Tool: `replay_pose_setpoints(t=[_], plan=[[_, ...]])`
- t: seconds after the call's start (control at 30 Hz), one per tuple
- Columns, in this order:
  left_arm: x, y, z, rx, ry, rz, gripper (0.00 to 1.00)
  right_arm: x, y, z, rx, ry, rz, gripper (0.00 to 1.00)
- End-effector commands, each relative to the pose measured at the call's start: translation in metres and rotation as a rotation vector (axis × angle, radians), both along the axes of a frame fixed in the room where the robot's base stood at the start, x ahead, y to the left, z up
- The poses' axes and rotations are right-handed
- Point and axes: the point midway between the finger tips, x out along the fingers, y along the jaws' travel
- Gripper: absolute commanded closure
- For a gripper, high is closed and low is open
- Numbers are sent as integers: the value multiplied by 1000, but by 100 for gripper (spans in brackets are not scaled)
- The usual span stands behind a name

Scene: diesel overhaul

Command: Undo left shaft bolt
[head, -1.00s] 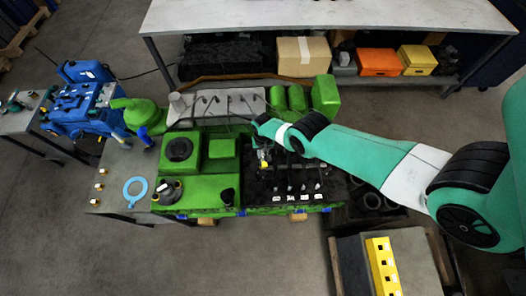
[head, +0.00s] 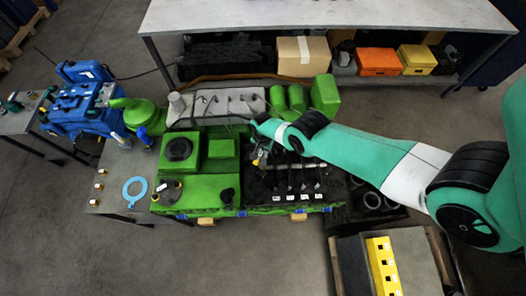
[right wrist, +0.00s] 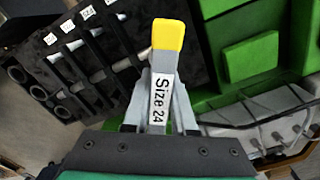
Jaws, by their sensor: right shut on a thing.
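My right gripper (head: 262,153) is above the left part of the black tool tray (head: 300,188) in the head view. It is shut on a grey tool (right wrist: 162,75) with a yellow end and a white label reading "Size 24", seen upright between the fingers in the right wrist view. The green engine (head: 210,187) lies to the left of the tray. I cannot pick out the left shaft bolt for certain in either view. The tool's far end is hidden or too small to tell in the head view. My left gripper is out of sight.
Several labelled tools stand in the black tray. A blue ring (head: 135,189) and brass-coloured pieces lie on the grey bench (head: 112,158) at left. A blue engine (head: 80,108) stands beyond it. A yellow block (head: 383,266) is at lower right.

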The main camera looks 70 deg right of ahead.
Motion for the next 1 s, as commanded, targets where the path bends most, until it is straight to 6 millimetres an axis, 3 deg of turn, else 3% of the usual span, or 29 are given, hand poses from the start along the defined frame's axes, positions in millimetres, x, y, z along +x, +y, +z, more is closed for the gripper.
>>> replay_pose_setpoints(t=[0.57,0.77,0.93,0.97,1.0], plan=[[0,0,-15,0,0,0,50,0,0,-15,0,0,7,100],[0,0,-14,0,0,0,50,0,0,-15,0,0,287,100],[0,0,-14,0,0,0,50,0,0,-15,0,0,251,100],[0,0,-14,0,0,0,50,0,0,-15,0,0,250,77],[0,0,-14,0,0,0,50,0,0,-15,0,0,250,84]])
